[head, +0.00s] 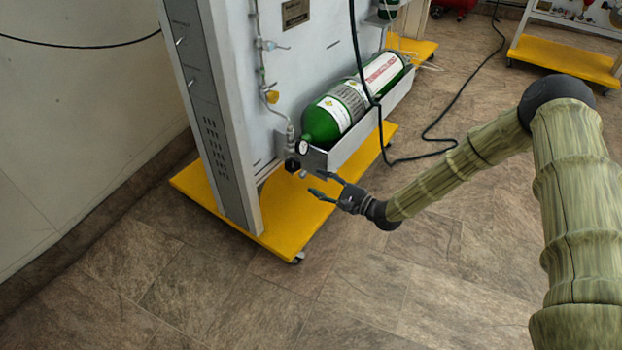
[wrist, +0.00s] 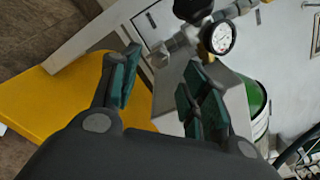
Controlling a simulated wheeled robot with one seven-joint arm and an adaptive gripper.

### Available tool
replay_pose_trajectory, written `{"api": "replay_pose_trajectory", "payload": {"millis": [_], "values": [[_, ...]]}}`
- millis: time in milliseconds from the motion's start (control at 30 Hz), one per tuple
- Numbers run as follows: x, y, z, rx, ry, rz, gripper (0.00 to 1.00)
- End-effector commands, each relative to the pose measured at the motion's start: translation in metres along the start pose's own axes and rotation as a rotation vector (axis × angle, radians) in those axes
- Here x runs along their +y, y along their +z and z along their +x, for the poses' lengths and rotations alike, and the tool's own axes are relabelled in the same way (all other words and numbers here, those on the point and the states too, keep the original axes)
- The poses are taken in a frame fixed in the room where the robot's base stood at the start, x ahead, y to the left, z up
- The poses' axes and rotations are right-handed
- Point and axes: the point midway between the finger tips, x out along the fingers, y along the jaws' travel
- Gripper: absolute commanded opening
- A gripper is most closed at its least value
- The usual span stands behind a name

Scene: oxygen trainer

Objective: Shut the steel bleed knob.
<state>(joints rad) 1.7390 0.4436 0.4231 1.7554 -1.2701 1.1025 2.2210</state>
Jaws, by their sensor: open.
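The steel bleed knob (wrist: 160,57) shows in the wrist view as a small grey metal piece on a short stem, out from the valve fitting beside the round white gauge (wrist: 218,37). In the head view it is too small to tell clearly. My gripper (head: 316,184) is open and empty, low in front of the cylinder's valve end. In the wrist view its two fingers (wrist: 164,68) are spread, and the knob appears in the gap between the fingertips. I cannot tell how far beyond them it lies. No contact shows.
A black knob (wrist: 192,9) sits close beside the gauge. The green cylinder (head: 322,122) lies in a grey tray on the panel stand. The stand's yellow base (head: 205,190) juts out below. A black hose (head: 362,75) hangs nearby. The floor in front is clear.

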Motion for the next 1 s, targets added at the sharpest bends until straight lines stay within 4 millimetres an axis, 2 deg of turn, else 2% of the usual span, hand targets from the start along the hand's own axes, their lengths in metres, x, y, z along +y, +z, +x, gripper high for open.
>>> {"api": "replay_pose_trajectory", "payload": {"millis": [200, 400, 1000], "values": [[0.0, -0.001, -0.038, 0.002, 0.0, 0.001, 0.46], [0.0, -0.001, -0.057, 0.001, 0.0, 0.001, 0.46], [0.0, -0.001, -0.062, 0.001, 0.0, 0.001, 0.46]]}}
